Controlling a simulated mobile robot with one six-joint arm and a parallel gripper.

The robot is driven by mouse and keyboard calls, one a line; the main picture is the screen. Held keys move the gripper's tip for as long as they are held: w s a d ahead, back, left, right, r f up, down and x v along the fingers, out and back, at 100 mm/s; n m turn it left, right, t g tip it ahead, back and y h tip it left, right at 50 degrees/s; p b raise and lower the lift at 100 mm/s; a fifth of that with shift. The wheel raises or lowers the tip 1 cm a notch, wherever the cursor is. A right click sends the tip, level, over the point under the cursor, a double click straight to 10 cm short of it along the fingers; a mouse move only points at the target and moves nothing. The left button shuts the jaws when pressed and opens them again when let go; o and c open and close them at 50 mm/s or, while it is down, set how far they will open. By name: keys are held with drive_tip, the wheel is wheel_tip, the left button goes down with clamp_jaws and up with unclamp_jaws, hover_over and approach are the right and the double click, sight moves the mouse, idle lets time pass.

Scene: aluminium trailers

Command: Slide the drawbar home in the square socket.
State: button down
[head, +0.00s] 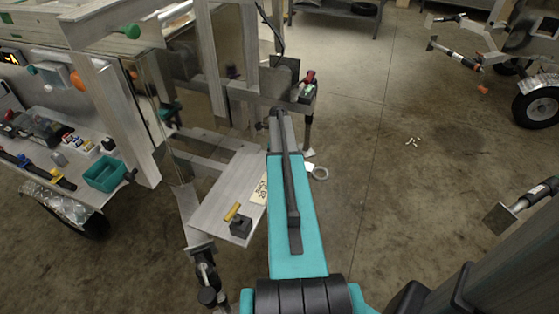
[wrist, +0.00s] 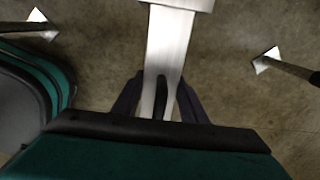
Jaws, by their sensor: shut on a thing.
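In the wrist view, the drawbar (wrist: 168,45) is a pale metal bar running up the picture from between my fingers. My gripper (wrist: 160,82) is shut on it, with a dark finger on each side. At the top edge a wider metal piece (wrist: 181,3) meets the bar's far end. It may be the socket's mouth, but it is cut off, so I cannot tell how far the bar is inside. In the head view, my teal arm covers the gripper and most of the bar.
A trailer stands at left, with a tool-laden shelf and a teal bin (head: 104,174). The floor right of my arm is mostly clear.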

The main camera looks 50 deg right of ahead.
drive_tip(key=shift+w+a+r+p, duration=0.15)
drive_tip(key=shift+w+a, duration=0.15)
drive_tip(key=shift+w, duration=0.65)
drive_tip(key=shift+w+a+f+p, duration=0.1)
drive_tip(key=shift+w+a+p, duration=0.15)
drive_tip(key=shift+w, duration=0.7)
drive_tip(key=shift+w+a+r+p, duration=0.1)
drive_tip(key=shift+w+a, duration=0.25)
drive_tip(key=shift+w, duration=0.6)
idle(1.6)
drive_tip(key=c, duration=1)
unclamp_jaws()
wheel_tip(320, 180, up, 14)
drive_tip(key=shift+s+f, duration=0.2)
idle(0.6)
